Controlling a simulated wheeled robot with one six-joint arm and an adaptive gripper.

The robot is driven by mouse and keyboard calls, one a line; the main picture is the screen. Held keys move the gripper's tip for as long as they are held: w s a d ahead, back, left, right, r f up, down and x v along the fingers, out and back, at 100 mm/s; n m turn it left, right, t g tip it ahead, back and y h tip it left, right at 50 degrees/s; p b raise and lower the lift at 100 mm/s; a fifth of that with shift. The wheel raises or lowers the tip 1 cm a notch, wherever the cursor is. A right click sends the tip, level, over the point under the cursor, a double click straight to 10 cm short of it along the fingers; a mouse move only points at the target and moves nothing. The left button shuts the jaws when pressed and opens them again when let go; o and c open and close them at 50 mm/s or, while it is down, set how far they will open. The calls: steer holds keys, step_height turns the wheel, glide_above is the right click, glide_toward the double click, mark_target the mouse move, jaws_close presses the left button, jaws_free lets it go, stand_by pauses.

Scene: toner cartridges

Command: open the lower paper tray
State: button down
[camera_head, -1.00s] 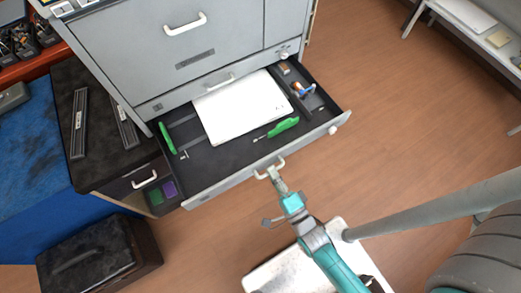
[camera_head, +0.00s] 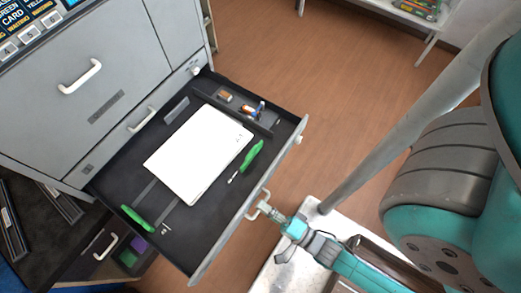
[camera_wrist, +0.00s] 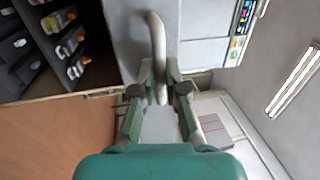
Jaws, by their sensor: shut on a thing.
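The lower paper tray (camera_head: 192,233) is a wide black drawer with a grey front, pulled well out of the grey machine (camera_head: 95,75). A white stack of paper (camera_head: 198,153) lies in it. Its white handle (camera_head: 257,205) is on the outer face of the front. My gripper (camera_head: 263,210) is at that handle and shut on it. In the wrist view the white handle (camera_wrist: 157,55) runs between the two fingers of my gripper (camera_wrist: 160,88). The fingertips partly hide the handle.
In the tray lie a green-handled tool (camera_head: 251,157), another green piece (camera_head: 137,218) and small items in a side compartment (camera_head: 245,110). A small dark drawer (camera_head: 110,255) with a white handle is at lower left. Wooden floor (camera_head: 330,90) is open to the right.

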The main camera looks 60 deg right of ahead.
steer(key=shift+s, duration=0.1)
steer(key=c, duration=1.2)
jaws_free()
steer(key=s+f, duration=0.2)
steer(key=s, duration=0.9)
steer(key=shift+s, duration=0.4)
steer(key=shift+f, duration=0.1)
